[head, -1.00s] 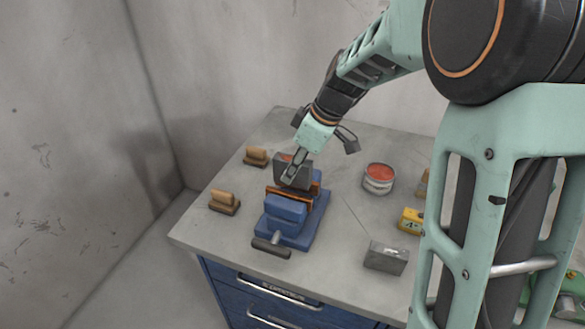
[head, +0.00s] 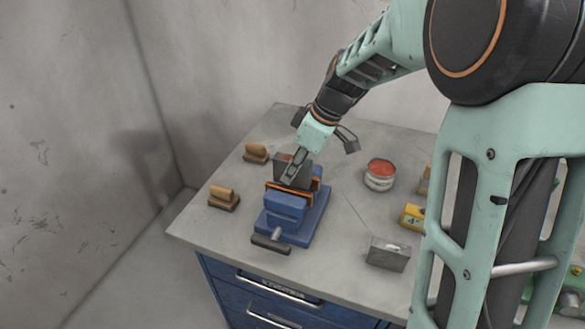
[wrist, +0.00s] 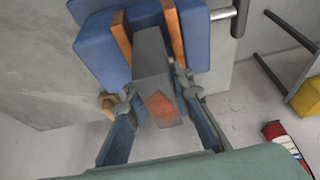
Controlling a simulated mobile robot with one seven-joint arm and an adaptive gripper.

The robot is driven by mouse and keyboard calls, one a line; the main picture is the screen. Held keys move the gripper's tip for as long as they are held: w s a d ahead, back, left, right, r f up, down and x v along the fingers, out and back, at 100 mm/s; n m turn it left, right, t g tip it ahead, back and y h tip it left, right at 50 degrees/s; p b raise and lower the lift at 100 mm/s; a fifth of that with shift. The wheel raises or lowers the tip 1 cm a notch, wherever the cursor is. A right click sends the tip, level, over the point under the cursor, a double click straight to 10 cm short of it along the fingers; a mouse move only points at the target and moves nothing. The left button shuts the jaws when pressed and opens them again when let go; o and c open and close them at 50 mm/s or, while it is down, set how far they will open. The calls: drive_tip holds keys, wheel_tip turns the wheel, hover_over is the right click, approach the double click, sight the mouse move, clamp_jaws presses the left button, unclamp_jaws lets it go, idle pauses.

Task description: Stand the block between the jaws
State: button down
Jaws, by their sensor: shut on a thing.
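The dark grey block (head: 281,168), with an orange-red patch on its top, is gripped and stands upright over the blue vise (head: 287,206). My gripper (head: 290,176) is shut on the block, with fingers on its two sides. In the wrist view the block (wrist: 152,58) extends from between my gripper's fingers (wrist: 156,90) into the gap between the two orange-faced jaws (wrist: 120,30). Small gaps seem to show beside the block there. The block's bottom end is hidden, so I cannot tell whether it touches the vise bed.
The vise handle (head: 270,244) juts toward the table's front edge. A second grey block (head: 388,254) lies at the front right. A red-topped can (head: 380,170) and a yellow object (head: 411,217) are to the right. Two wooden-handled pieces (head: 255,153) (head: 223,197) are to the left.

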drive_tip(key=shift+w+f+b, duration=0.1)
drive_tip(key=shift+f+b, duration=0.1)
drive_tip(key=shift+b, duration=0.1)
drive_tip(key=c, duration=1.7)
unclamp_jaws()
drive_tip(key=shift+r, duration=0.1)
drive_tip(key=shift+o, duration=0.5)
drive_tip(key=shift+s+f, duration=0.2)
drive_tip(key=shift+f, duration=0.1)
drive_tip(key=v, duration=1.2)
drive_tip(key=shift+r, duration=0.2)
drive_tip(key=shift+w, duration=0.15)
